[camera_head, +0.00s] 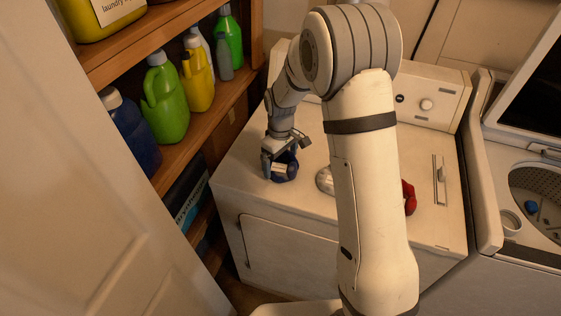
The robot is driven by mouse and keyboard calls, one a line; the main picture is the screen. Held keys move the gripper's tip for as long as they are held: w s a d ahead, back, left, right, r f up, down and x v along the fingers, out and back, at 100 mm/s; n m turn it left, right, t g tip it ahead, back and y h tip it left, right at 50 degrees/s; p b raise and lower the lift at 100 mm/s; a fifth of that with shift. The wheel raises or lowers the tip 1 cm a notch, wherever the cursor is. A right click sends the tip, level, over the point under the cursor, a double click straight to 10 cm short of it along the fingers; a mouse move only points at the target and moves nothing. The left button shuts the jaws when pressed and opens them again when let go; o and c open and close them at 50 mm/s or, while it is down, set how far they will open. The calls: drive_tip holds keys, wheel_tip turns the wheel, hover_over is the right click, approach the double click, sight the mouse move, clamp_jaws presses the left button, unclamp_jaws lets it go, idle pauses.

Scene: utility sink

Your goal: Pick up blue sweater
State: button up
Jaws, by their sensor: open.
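A dark blue bundled cloth (285,172), the blue sweater by its color, lies on top of the white dryer near its left front edge. My gripper (279,165) points down right at it, with its fingers over and around the cloth. The fingers partly hide the cloth, and the exact contact cannot be made out. The cloth appears to rest on the dryer top. My arm comes in from the right and hides part of the dryer top.
On the dryer top (245,165), a whitish item (325,181) and a red cloth (409,197) lie partly behind my arm. Wooden shelves (150,40) with several detergent bottles stand at left. A white door (90,200) fills the left front. An open washer (530,190) stands at right.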

drive_tip(key=c, duration=0.8)
drive_tip(key=shift+r, duration=0.1)
